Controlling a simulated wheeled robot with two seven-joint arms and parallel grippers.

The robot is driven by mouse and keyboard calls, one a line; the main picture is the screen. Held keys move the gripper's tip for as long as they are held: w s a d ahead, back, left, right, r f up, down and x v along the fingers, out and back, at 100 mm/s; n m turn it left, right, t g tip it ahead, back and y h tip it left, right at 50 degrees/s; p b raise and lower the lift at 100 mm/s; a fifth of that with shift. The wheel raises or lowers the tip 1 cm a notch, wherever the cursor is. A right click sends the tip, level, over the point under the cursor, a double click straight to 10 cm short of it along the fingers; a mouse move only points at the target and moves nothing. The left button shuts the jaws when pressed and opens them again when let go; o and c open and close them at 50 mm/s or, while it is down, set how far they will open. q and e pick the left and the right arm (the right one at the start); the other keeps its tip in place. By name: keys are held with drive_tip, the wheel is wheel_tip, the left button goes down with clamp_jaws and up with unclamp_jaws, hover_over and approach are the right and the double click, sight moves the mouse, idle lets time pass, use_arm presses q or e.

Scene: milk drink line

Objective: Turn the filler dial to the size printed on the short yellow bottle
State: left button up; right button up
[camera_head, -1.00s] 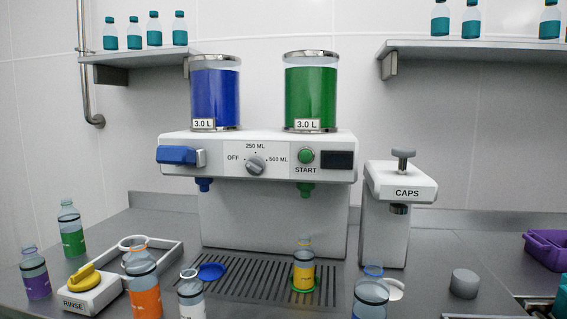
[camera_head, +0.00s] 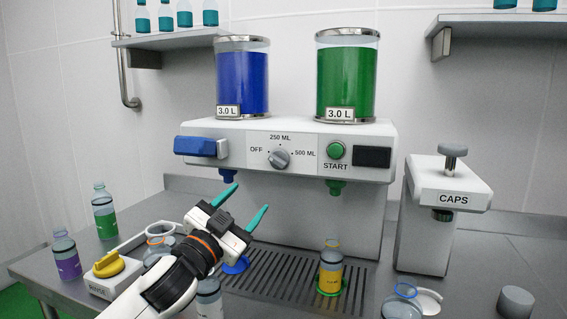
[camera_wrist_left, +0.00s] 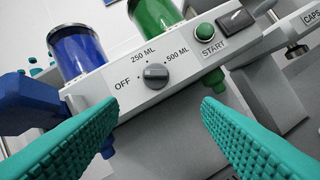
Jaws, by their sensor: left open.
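The filler dial (camera_head: 279,158) is a grey knob on the white filler front, with OFF, 250 ML and 500 ML printed around it. It also shows in the left wrist view (camera_wrist_left: 155,75), between and beyond my fingers. I cannot tell for sure which mark it points to. The short yellow bottle (camera_head: 330,270) stands upright on a green ring on the drip grate, under the green tank's nozzle; its print is too small to read. My left gripper (camera_head: 246,206) is open and empty, below and left of the dial, not touching it. My right gripper is not in view.
The blue lever (camera_head: 196,147) is left of the dial and the green START button (camera_head: 336,150) right of it. A blue nozzle (camera_head: 228,175) hangs below the filler. Several bottles stand by the rinse station (camera_head: 108,272). The CAPS press (camera_head: 446,210) is at right.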

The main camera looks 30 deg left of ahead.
sight(275, 163)
use_arm(q)
drive_tip(key=p+x, duration=0.1)
drive_tip(key=x, duration=0.2)
drive_tip(key=r+p+x, duration=0.1)
drive_tip(key=x, duration=0.3)
drive_tip(key=p+x, duration=0.1)
drive_tip(key=x, duration=0.2)
drive_tip(key=shift+w+d+r, duration=0.1)
drive_tip(key=shift+r, duration=0.4)
drive_tip(key=shift+w+p, duration=0.3)
drive_tip(key=shift+w, duration=0.25)
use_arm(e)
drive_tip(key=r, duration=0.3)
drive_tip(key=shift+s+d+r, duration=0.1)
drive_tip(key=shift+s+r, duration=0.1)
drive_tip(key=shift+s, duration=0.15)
use_arm(q)
drive_tip(key=shift+s+r, duration=0.1)
drive_tip(key=c, duration=0.9)
